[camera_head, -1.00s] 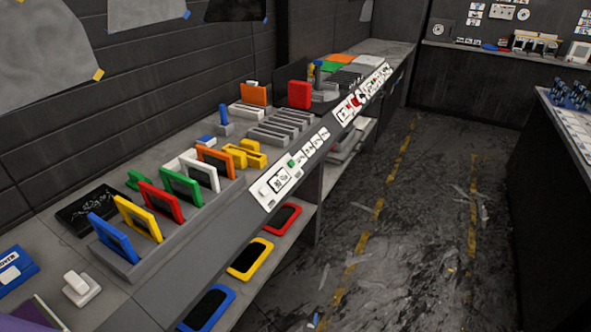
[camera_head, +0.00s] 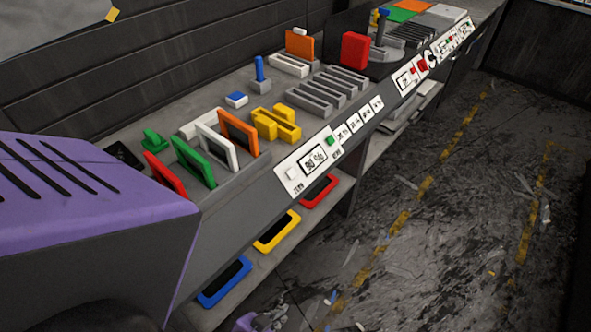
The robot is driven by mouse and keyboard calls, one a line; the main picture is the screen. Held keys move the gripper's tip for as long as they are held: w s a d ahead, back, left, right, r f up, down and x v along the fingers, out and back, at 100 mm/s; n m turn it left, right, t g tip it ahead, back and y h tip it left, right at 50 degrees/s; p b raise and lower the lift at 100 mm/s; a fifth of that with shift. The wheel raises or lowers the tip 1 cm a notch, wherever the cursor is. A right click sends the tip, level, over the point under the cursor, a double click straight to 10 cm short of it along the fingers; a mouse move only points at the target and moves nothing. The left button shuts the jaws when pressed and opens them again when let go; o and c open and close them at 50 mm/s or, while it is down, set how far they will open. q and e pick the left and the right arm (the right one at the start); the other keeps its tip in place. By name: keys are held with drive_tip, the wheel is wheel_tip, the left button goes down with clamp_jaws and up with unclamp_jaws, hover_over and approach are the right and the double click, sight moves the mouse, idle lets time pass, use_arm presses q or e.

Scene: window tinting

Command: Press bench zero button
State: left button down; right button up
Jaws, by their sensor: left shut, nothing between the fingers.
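The bench control panel (camera_head: 303,181) is on the sloped front edge of the bench. The small labels under the buttons are too blurred to read surely. My left gripper (camera_head: 277,318) shows only partly at the bottom edge, shut and empty, below and apart from the panel. My right gripper is not in view.
My purple arm covers the left side. Red, green, white and orange framed panels (camera_head: 193,160) stand in a rack behind the control panel. Yellow blocks (camera_head: 276,123) and grey slotted holders (camera_head: 327,90) are further along. Coloured trays (camera_head: 277,231) lie on the shelf below. The floor at right is open.

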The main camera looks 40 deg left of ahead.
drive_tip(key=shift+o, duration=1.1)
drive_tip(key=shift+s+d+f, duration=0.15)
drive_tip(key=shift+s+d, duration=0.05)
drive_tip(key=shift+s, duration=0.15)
use_arm(q)
drive_tip(key=w+d+r+n+t, duration=0.3)
drive_tip(key=w+r+n+t, duration=0.4)
drive_tip(key=w+r, duration=1.15)
drive_tip(key=w+a+r+n+g+y, duration=0.2)
drive_tip(key=w+a+r+n+y, duration=0.2)
drive_tip(key=n, duration=0.7)
drive_tip(key=w+a+r+n+g+y, duration=0.3)
drive_tip(key=w+n+y, duration=0.5)
drive_tip(key=n, duration=0.3)
drive_tip(key=a+r, duration=0.1)
drive_tip(key=a, duration=0.1)
drive_tip(key=shift+a+r+n, duration=0.15)
drive_tip(key=shift+a+n, duration=0.25)
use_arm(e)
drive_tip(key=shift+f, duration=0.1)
